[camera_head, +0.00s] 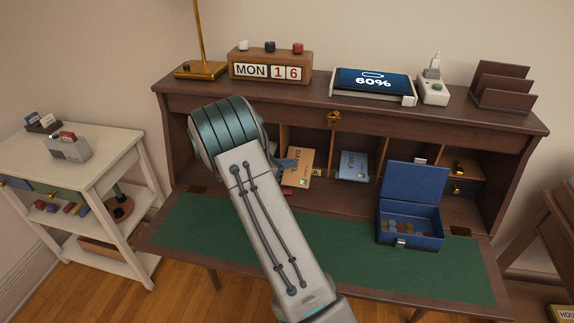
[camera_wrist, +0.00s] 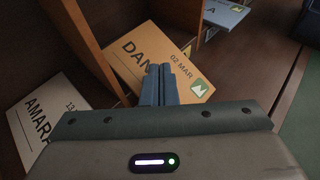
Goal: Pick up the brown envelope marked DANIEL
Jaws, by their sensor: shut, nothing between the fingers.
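The brown envelope marked DANIEL (camera_head: 299,167) leans in a pigeonhole of the desk, left of a blue one. In the wrist view the brown envelope (camera_wrist: 190,85) shows "DAN", "02 MAR" and a green mark; my fingers cover the rest of the name. My gripper (camera_wrist: 160,70) is shut with nothing between its fingers, its tips in front of the envelope's face. In the head view my arm hides most of the gripper.
A white envelope marked AMARA (camera_wrist: 42,115) lies in the compartment to the left, past a wooden divider (camera_wrist: 85,40). A blue envelope (camera_head: 353,166) stands to the right. An open blue cash box (camera_head: 408,226) with coins sits on the green desktop (camera_head: 350,255).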

